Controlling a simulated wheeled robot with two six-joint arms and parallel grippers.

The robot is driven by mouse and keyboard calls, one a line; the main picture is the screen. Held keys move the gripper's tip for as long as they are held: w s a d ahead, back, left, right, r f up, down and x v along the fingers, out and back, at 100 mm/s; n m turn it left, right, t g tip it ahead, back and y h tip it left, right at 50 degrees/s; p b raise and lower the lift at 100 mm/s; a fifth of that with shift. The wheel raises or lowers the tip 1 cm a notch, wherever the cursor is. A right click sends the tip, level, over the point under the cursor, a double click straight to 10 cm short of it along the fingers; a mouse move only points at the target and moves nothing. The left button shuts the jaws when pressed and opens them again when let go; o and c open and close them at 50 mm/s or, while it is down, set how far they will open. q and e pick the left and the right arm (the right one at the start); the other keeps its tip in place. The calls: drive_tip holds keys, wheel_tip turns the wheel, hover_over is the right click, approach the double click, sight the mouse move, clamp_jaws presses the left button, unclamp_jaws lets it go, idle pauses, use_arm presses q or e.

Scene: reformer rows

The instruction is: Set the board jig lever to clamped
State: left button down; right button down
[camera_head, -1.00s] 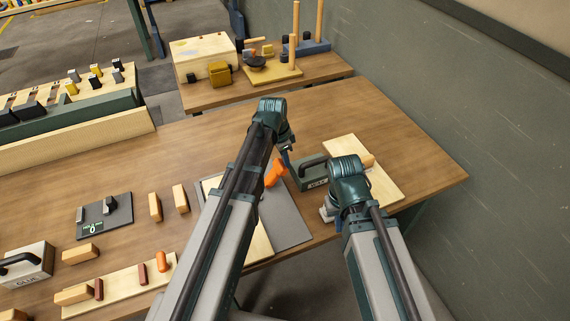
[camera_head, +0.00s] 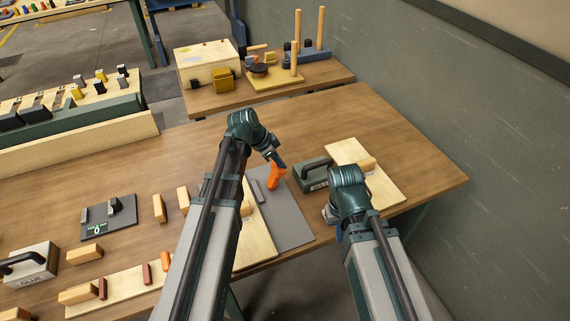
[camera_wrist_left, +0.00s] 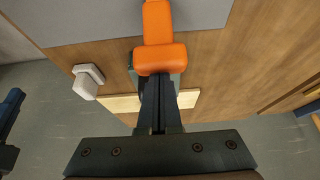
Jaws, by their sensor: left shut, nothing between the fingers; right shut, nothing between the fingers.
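The board jig is a grey plate (camera_head: 292,229) with a pale board (camera_head: 258,236) on it, near the table's front edge. Its orange lever (camera_head: 275,178) stands at the plate's far side. In the left wrist view the lever (camera_wrist_left: 160,58) fills the top middle. My left gripper (camera_head: 281,161) is shut and empty, its fingertips at the lever's end; I cannot tell whether they touch. The fingers (camera_wrist_left: 158,80) also show in the left wrist view. My right gripper (camera_head: 335,222) is mostly hidden behind its own wrist, to the right of the plate.
A dark green block with a handle (camera_head: 312,180) and a pale board (camera_head: 385,186) lie right of the jig. A smaller dark plate (camera_head: 108,222) and several wooden blocks lie left. The table's middle behind the jig is clear (camera_head: 310,125).

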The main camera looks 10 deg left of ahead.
use_arm(q)
drive_tip(key=s+a+t+h+b, duration=0.1)
drive_tip(key=a+h+b, duration=0.1)
drive_tip(key=b, duration=0.2)
drive_tip(key=s+a+f+t+h+b, duration=0.1)
drive_tip(key=s+a+t+h+b, duration=0.1)
drive_tip(key=b, duration=0.2)
drive_tip(key=s+a+t+h+b, duration=0.1)
drive_tip(key=a+h+b, duration=0.1)
drive_tip(key=h+b, duration=0.1)
drive_tip(key=shift+s+a+f+t+b, duration=0.15)
drive_tip(key=shift+s+a+t+b, duration=0.2)
drive_tip(key=shift+b, duration=0.4)
drive_tip(key=shift+a, duration=0.15)
drive_tip(key=shift+s+a+b, duration=0.2)
drive_tip(key=shift+a+b, duration=0.1)
drive_tip(key=shift+b, duration=0.05)
drive_tip(key=shift+s+a, duration=0.1)
wheel_tip(320, 180, up, 4)
drive_tip(key=w+d+p, duration=0.1)
drive_tip(key=d+p, duration=0.1)
drive_tip(key=p, duration=0.2)
drive_tip(key=f+p+v, duration=0.1)
drive_tip(key=v, duration=0.8)
drive_tip(key=shift+s+a+f+p, duration=0.25)
drive_tip(key=shift+a+p, duration=0.1)
drive_tip(key=shift+a, duration=0.25)
